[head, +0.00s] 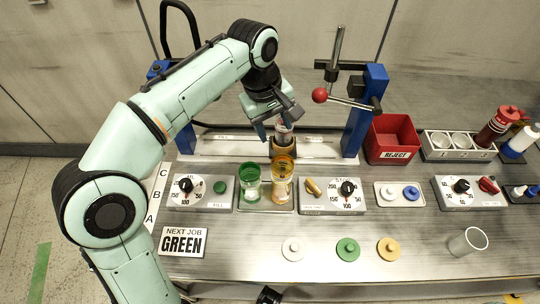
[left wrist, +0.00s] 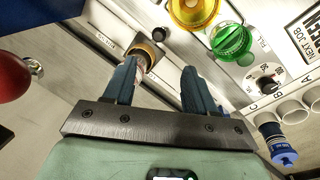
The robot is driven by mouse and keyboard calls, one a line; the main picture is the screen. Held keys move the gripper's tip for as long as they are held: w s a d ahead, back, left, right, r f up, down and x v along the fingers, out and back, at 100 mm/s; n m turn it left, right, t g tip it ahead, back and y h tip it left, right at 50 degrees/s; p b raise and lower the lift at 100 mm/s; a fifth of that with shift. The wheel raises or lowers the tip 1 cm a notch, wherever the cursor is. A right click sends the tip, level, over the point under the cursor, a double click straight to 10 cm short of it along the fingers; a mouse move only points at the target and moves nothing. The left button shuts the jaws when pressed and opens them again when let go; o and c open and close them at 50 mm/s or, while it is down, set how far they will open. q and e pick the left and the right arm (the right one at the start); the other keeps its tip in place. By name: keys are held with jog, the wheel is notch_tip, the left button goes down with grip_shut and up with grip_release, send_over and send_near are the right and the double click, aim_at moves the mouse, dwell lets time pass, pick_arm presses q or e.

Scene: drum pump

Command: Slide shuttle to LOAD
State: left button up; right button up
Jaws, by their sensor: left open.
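The shuttle (head: 284,147), a tan ring-like holder with a small clear container (head: 284,133) in it, sits on the pale track plate (head: 215,147) near its middle, between the blue posts. In the left wrist view the shuttle (left wrist: 151,50) shows just beyond one fingertip, with a small black knob (left wrist: 158,33) beside it. My left gripper (head: 270,128) is open and empty, its fingers pointing down at the shuttle's left side. Its fingers (left wrist: 160,75) are spread apart in the left wrist view. Whether a finger touches the shuttle I cannot tell.
A green cup (head: 250,178) and an amber cup (head: 283,172) stand close in front of the shuttle. A blue post (head: 363,115) and a red-balled lever (head: 320,95) stand to the right. A red REJECT bin (head: 391,138) is beyond.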

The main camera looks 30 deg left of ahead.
pick_arm(q)
jog(key=b, duration=0.3)
send_near(283, 149)
jog(key=d+f, duration=0.1)
jog(key=f, duration=0.1)
jog(key=s+d+f, duration=0.1)
jog(key=f, duration=0.2)
jog(key=s+d+f, duration=0.1)
jog(key=f, duration=0.1)
jog(key=shift+s+d+f, duration=0.1)
jog(key=shift+s+f, duration=0.05)
jog(key=shift+f, duration=0.05)
grip_shut()
